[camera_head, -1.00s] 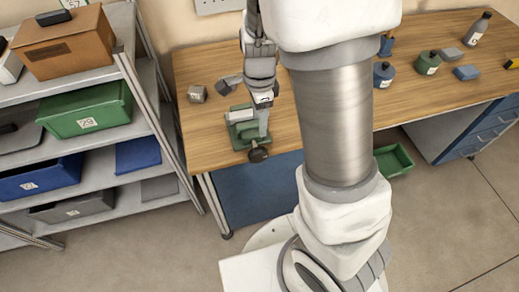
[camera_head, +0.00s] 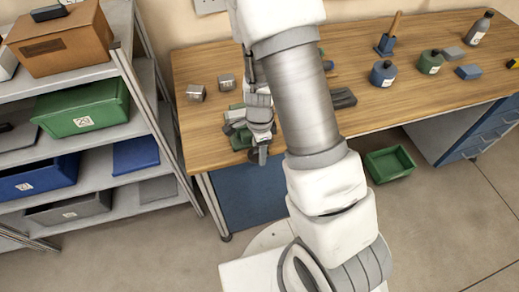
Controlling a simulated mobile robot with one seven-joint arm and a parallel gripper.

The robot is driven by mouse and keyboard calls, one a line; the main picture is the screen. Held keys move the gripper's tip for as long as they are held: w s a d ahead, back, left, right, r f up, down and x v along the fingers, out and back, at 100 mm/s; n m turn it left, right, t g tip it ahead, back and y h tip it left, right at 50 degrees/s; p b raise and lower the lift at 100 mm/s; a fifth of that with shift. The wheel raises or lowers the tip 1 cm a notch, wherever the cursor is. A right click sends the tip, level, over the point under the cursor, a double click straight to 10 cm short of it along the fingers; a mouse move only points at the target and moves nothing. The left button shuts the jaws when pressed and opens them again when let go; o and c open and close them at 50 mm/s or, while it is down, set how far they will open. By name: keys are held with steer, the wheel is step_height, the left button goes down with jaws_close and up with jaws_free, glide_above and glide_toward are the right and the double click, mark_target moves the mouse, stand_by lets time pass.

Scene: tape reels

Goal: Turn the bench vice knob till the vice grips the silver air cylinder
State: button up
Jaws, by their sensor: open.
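The green bench vice (camera_head: 240,138) stands near the front edge of the wooden bench, left of my arm. My gripper (camera_head: 259,154) is over the vice's front end, pointing down, with its jaws open. The vice knob is largely hidden by my gripper, and I cannot tell whether the fingers touch it or stand around it. I cannot make out the silver air cylinder behind my wrist, nor whether the vice jaws touch it.
A shelf rack (camera_head: 150,95) stands left; a green bin (camera_head: 390,164) is on the floor.

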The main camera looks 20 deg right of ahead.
jaws_close()
steer(key=shift+f+b, duration=0.1)
steer(key=shift+b, duration=0.35)
